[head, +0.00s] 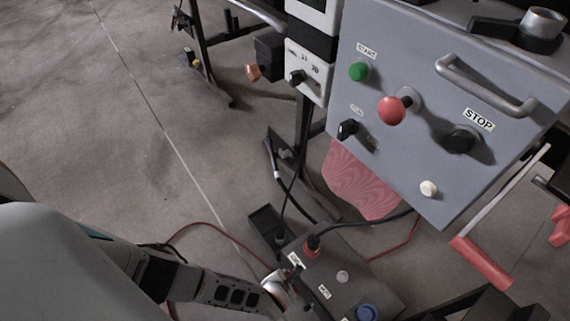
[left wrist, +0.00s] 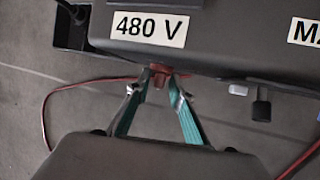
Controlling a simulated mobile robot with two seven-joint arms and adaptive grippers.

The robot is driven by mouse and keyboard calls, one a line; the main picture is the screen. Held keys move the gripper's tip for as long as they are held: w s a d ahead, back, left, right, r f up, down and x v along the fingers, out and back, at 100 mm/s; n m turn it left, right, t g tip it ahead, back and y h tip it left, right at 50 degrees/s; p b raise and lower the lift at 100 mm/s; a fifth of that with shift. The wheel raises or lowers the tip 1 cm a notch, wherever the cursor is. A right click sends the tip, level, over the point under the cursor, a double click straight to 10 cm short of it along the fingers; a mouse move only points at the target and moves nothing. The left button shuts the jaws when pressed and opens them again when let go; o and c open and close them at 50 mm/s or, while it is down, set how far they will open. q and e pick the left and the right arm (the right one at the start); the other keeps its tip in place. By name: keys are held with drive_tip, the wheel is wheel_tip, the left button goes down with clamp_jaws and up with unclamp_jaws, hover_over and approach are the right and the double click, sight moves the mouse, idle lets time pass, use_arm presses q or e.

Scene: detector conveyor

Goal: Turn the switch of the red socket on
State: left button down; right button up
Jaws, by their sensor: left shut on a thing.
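In the left wrist view a small red switch (left wrist: 159,76) sticks out of the box's side below the "480 V" label (left wrist: 148,28). My left gripper (left wrist: 158,80) is shut on this red switch, one teal-lined finger on each side. In the head view my left gripper (head: 282,284) reaches the box's near left side, and the switch is hidden there. My right gripper is in neither view.
The grey control panel (head: 430,70) with buttons, knobs and a handle stands behind the box. A red crank handle (head: 482,262) juts out at right. A blue socket (head: 366,313) is on the box. Red cable (head: 205,225) crosses the floor; floor at left is mostly open.

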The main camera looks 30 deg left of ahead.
use_arm(q)
drive_tip(key=c, duration=2.1)
unclamp_jaws()
drive_tip(key=shift+a+r, duration=0.1)
drive_tip(key=shift+r, duration=4.85)
